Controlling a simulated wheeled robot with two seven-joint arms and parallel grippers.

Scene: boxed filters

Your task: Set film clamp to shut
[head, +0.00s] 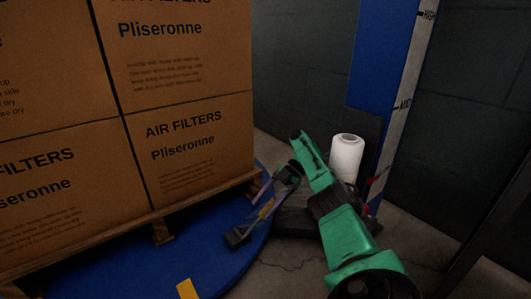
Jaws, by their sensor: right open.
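My right gripper (247,217) is at the end of the green arm that comes in from the lower right. Its dark fingers are spread apart and reach left, over the edge of the blue turntable (215,262) near the pallet's right corner. I see nothing held between them. A small orange piece (266,208) shows among the fingers; I cannot tell whether it belongs to the film clamp. The clamp itself cannot be made out clearly, and the gripper partly covers this area. My left gripper is not in view.
Stacked brown filter boxes (190,150) stand on a wooden pallet (200,204) at left. A white film roll (346,157) stands beside the blue mast (371,60), behind my right arm. A yellow mark (187,289) lies on the turntable. Bare floor (285,275) shows at lower centre.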

